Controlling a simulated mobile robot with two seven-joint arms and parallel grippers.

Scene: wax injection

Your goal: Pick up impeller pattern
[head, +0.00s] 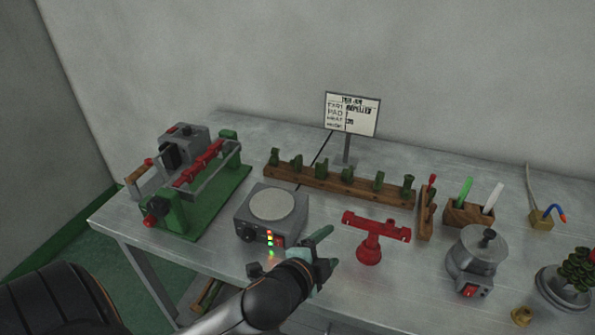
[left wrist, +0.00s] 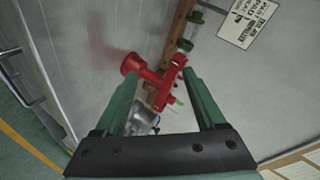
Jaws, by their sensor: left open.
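My left gripper (head: 328,250) is open and empty above the table, left of a red T-shaped piece (head: 369,250) with a round cup-like base and a notched bar on top. In the left wrist view the red piece (left wrist: 146,74) shows beyond and between the open fingers (left wrist: 158,78), apart from them. Several small dark green pieces (head: 347,174) stand in a row on a long wooden rack (head: 330,188) behind. The sign (head: 351,114) seems to read "impeller"; I cannot tell for sure which piece is the impeller pattern. My right gripper is out of view.
A grey hotplate-like box (head: 270,212) with lit lamps stands beside my left wrist. A green-based machine (head: 200,190) is at left. A wooden block with sticks (head: 468,214), a silver pot (head: 476,258) and a green cluster (head: 578,270) are at right. The front middle is fairly clear.

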